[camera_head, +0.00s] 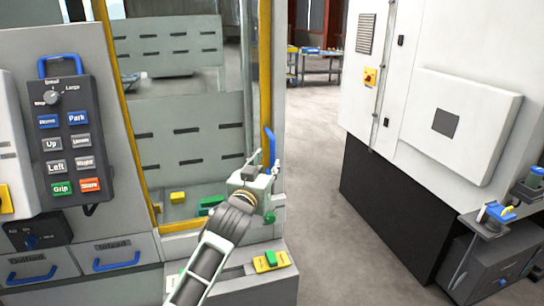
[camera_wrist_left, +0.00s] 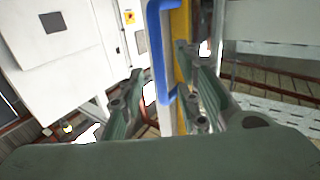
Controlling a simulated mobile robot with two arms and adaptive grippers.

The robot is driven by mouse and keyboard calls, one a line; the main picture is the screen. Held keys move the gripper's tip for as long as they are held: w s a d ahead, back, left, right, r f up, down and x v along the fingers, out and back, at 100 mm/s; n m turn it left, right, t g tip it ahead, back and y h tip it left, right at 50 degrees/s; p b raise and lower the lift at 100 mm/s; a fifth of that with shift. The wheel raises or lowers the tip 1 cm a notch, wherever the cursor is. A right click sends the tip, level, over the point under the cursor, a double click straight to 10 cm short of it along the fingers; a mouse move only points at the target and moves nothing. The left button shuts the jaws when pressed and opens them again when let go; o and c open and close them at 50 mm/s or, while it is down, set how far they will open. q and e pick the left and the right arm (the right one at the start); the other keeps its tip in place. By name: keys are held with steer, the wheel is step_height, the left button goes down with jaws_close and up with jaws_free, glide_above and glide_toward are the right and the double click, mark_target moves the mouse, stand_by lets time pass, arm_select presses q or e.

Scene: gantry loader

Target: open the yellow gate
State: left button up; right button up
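The yellow gate (camera_head: 265,62) stands upright in the machine's front, with a yellow frame around a see-through panel. Its blue handle (camera_head: 269,146) is on the right frame post. In the left wrist view the blue handle (camera_wrist_left: 157,45) runs upright beside the yellow post (camera_wrist_left: 181,40). My left gripper (camera_head: 262,168) is at the lower end of the handle. In the left wrist view its fingers (camera_wrist_left: 161,65) are apart, with the handle showing between them; I cannot tell whether they touch it. My right gripper is not in view.
A control pendant (camera_head: 70,135) with several buttons hangs left of the gate. Blue-handled drawers (camera_head: 117,250) are below it. A white cabinet (camera_head: 420,130) stands at the right. Grey floor (camera_head: 320,170) is clear between machine and cabinet.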

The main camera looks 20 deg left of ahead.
mark_target(271, 159)
arm_select(q)
steer(key=shift+w+p, duration=0.65)
steer(key=shift+w, duration=2)
jaws_close()
